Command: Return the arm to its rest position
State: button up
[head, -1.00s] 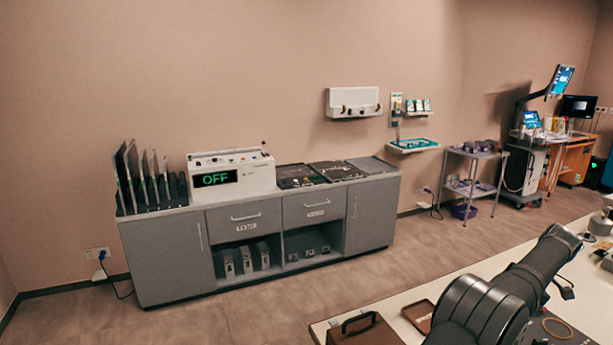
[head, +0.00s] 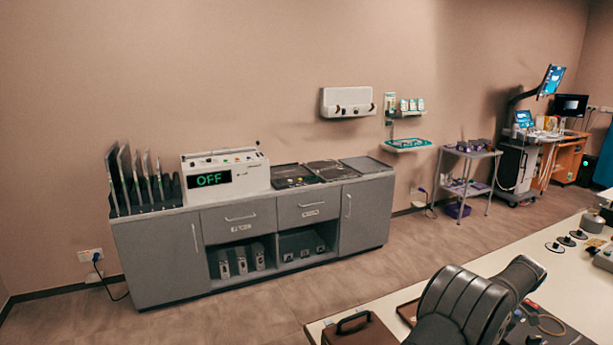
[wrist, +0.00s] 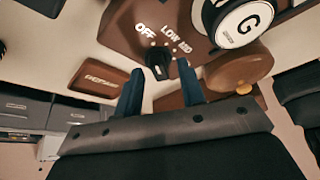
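My gripper (wrist: 161,80) shows in the wrist view with two dark blue fingers spread apart and nothing held between them. Beyond the fingertips is a black knob (wrist: 158,62) on a brown panel (wrist: 125,28) lettered OFF, LOW and MID. I cannot tell the exact gap to the knob or where it points. In the head view my arm is at the bottom right, bent back over the white table (head: 480,268); the gripper itself is out of that view.
A brown case with a handle (head: 360,330) and a shallow brown tray (head: 408,312) lie by my arm. A grey cabinet (head: 160,262) stands along the wall.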

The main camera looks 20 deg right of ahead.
jog(key=shift+m, duration=0.6)
jog(key=m, duration=0.1)
jog(key=m+t+h, duration=0.1)
jog(key=shift+s+a+m, duration=0.15)
jog(key=shift+m, duration=0.25)
jog(key=m+h, duration=0.1)
jog(key=m, duration=0.2)
jog(key=m+t+h, duration=0.1)
jog(key=m, duration=0.2)
jog(key=shift+a, duration=0.15)
jog(key=m+h, duration=0.2)
jog(key=m, duration=0.3)
jog(key=shift+a, duration=0.2)
jog(key=shift+a+m+g+h, duration=0.15)
jog(key=shift+m+h, duration=0.35)
jog(key=shift+m, duration=0.85)
jog(key=shift+d+m+g+h, duration=0.1)
jog(key=shift+m+g+h, duration=0.3)
jog(key=shift+m, duration=0.95)
